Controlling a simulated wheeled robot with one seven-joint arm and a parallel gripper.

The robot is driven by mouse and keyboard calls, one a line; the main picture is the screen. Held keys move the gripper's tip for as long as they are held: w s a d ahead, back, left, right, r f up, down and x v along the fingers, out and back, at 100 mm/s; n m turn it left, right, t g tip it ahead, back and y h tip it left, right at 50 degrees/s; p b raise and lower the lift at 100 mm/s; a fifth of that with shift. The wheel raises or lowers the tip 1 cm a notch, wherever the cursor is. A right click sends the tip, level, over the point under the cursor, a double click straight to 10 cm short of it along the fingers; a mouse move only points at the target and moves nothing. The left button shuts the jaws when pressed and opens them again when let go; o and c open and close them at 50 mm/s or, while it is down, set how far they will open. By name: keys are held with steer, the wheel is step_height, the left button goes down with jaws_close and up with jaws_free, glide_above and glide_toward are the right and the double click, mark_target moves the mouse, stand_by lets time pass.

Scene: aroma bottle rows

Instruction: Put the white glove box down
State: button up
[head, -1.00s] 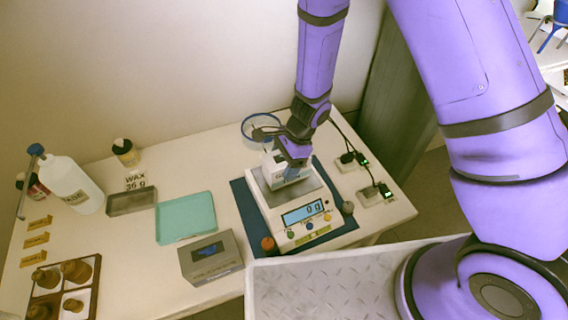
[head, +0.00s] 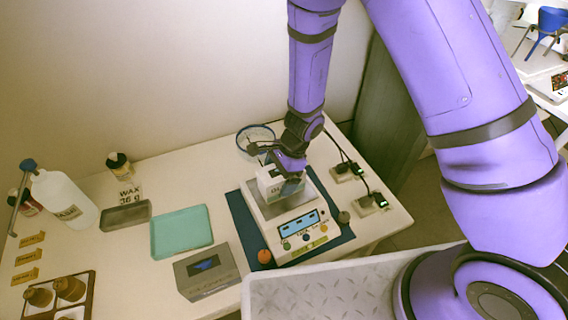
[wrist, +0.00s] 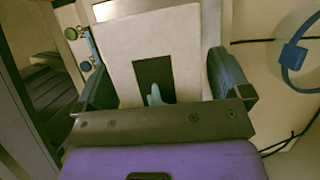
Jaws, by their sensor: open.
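The white glove box (head: 268,184) is on the steel pan of the white scale (head: 295,236); whether its base rests flat is hard to tell. My gripper (head: 288,168) is at the box from above and behind, partly covering it. In the wrist view the white glove box (wrist: 188,60) lies between the two open fingers of my gripper (wrist: 163,82), with some room at the sides. Its dark opening shows a bit of pale teal glove (wrist: 155,96).
The scale stands on a dark blue mat (head: 240,209). A teal tray (head: 182,233), a grey box (head: 206,272), a metal tray (head: 125,216) and an orange knob-like thing (head: 265,256) are left. Power adapters (head: 370,204) with cables are right. A blue-rimmed round item (head: 256,134) is behind.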

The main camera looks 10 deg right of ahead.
steer(key=v, duration=1.2)
steer(key=shift+r, duration=0.1)
steer(key=s+d+r+n+t, duration=0.1)
steer(key=s+d+r+n, duration=0.15)
steer(key=r, duration=0.45)
steer(key=s+d+r+n+t, duration=0.1)
steer(key=d+r+n, duration=0.25)
steer(key=r, duration=0.35)
steer(key=s+d+r+n+t, duration=0.1)
steer(key=s+d+r+n, duration=0.1)
steer(key=d+r, duration=0.35)
steer(key=s+d+r+n+t+h, duration=0.2)
steer(key=s+d+r+n, duration=0.1)
steer(key=s, duration=0.4)
steer(key=s+d+r+n+t+h, duration=0.1)
steer(key=s+d+r+n+h, duration=0.1)
steer(key=s+d+r, duration=0.4)
step_height(320, 180, up, 3)
steer(key=shift+s+d+f+n+t, duration=0.2)
steer(key=shift+s+n+t, duration=0.25)
steer(key=shift+s, duration=0.25)
steer(key=shift+o, duration=0.4)
stand_by(0.5)
